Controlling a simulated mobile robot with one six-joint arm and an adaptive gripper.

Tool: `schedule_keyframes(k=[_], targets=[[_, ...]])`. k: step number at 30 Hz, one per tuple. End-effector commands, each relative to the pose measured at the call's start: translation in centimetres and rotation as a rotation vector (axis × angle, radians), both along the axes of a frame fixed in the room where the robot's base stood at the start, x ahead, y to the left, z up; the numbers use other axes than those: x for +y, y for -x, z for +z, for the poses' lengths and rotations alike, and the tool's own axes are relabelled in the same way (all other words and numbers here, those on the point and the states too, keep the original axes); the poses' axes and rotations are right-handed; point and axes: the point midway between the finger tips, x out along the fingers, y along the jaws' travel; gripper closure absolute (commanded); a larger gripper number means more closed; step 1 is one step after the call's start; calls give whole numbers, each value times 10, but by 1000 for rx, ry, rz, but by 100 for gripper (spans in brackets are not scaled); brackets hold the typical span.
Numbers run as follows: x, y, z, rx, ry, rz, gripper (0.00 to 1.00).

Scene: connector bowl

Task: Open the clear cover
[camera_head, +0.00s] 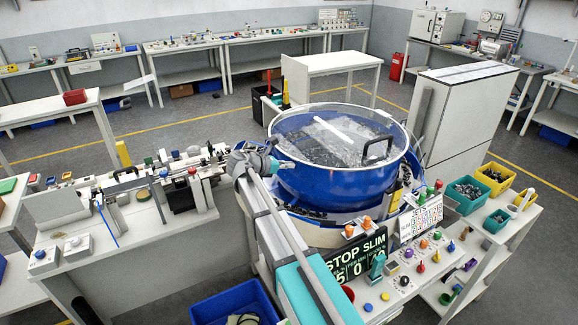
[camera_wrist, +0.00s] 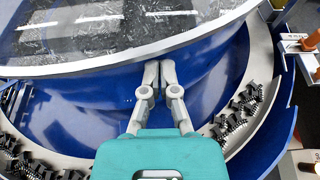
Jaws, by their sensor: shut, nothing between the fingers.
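The clear cover (camera_head: 325,125) lies flat over the top of the big blue bowl (camera_head: 335,183) in the head view, and a dark handle (camera_head: 378,150) stands at its right front. The cover (camera_wrist: 110,30) and the bowl's blue wall (camera_wrist: 105,95) also show in the wrist view. My gripper (camera_head: 286,165) is at the bowl's left side in the head view, just below the rim. In the wrist view my gripper (camera_wrist: 160,68) is shut and empty, with its fingertips by the blue wall under the cover's rim. I cannot tell whether the tips touch it.
A curved track with dark connectors (camera_wrist: 240,110) runs around the bowl. A control panel with knobs and buttons (camera_head: 400,262) stands in front. A bench with machine parts (camera_head: 130,200) is at left. Yellow bins (camera_head: 494,178) stand at right.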

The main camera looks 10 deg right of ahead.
Motion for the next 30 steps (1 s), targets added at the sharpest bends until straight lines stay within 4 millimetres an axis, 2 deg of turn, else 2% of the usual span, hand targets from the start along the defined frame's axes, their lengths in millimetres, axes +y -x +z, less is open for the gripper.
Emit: schedule_keyframes(k=[6, 22, 30], targets=[[-1, 0, 10, 0, 0, -1, 100], [-1, 0, 12, 0, 0, -2, 100], [-2, 0, 32, 0, 0, -2, 100]])
